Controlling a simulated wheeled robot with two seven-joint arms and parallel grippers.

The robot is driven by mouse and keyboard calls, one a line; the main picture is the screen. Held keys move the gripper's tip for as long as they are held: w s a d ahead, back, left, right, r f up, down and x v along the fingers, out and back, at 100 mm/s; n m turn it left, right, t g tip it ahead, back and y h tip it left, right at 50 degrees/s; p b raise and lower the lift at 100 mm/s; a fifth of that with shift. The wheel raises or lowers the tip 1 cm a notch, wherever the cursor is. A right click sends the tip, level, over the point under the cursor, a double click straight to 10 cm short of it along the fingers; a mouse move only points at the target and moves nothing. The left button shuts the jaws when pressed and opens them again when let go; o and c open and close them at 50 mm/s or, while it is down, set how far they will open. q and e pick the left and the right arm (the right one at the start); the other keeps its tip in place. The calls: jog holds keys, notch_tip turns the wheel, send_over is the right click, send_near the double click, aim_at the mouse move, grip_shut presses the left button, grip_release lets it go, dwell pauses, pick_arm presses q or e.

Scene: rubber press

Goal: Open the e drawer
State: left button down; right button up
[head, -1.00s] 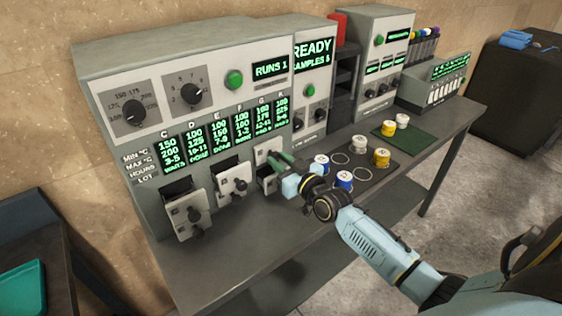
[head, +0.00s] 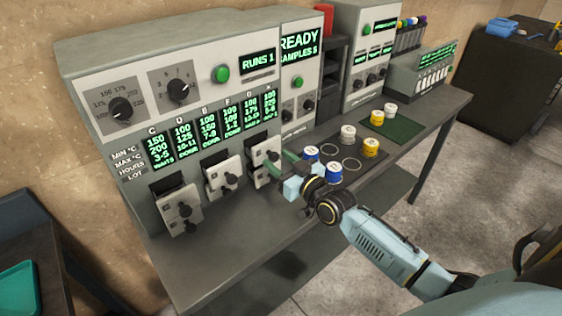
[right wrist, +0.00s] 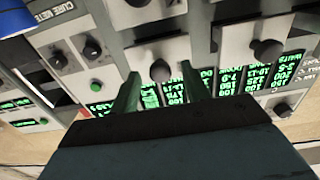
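The grey press cabinet (head: 130,75) has a row of green readout columns headed C, D, E, F, G and K. Below them are grey drawer fronts with dark knobs: a left one (head: 180,212), a middle one (head: 223,178) and a right one (head: 262,162). Dark gaps show above the left and middle fronts. I cannot read which front is e. My right gripper (head: 280,162) is at the right front. In the right wrist view its green fingers (right wrist: 158,88) are apart, with a dark knob (right wrist: 160,70) between their tips; contact is unclear. My left gripper is out of view.
A dark mat (head: 345,165) with several blue, white and yellow pots lies right of my gripper. A green mat (head: 400,125) with two pots is farther right. The grey tabletop (head: 215,255) in front of the drawers is clear.

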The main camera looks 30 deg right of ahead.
jog(key=s+d, duration=0.2)
jog(key=s, duration=1.1)
jog(key=shift+s+f, duration=0.1)
dwell(0.3)
jog(key=f+g, duration=0.1)
jog(key=f, duration=0.4)
jog(key=s+d+f+g+h, duration=0.1)
jog(key=f, duration=0.4)
jog(key=s+d+f+g+b, duration=0.1)
jog(key=f, duration=0.3)
jog(key=shift+f+m+h, duration=0.4)
jog(key=s+a+f+g+b, duration=0.1)
jog(key=s+a+f+g, duration=0.15)
jog(key=s+f, duration=0.6)
jog(key=s+a+f+g+h+b, duration=0.1)
jog(key=s+f+g, duration=0.35)
jog(key=f, duration=0.75)
jog(key=s+a+f+g+b, duration=0.1)
jog(key=s+f+g, duration=0.1)
jog(key=s+f, duration=0.65)
jog(key=s+a+f+g, duration=0.2)
jog(key=s+f, duration=0.2)
jog(key=s, duration=0.2)
jog(key=s+a+f+n+g, duration=0.1)
jog(key=s+a+f+g, duration=0.1)
jog(key=s, duration=0.5)
notch_tip(320, 180, down, 3)
jog(key=shift+s+a+r+g+b, duration=0.1)
jog(key=shift+s+a+g+b, duration=0.2)
jog(key=shift+a+g, duration=0.15)
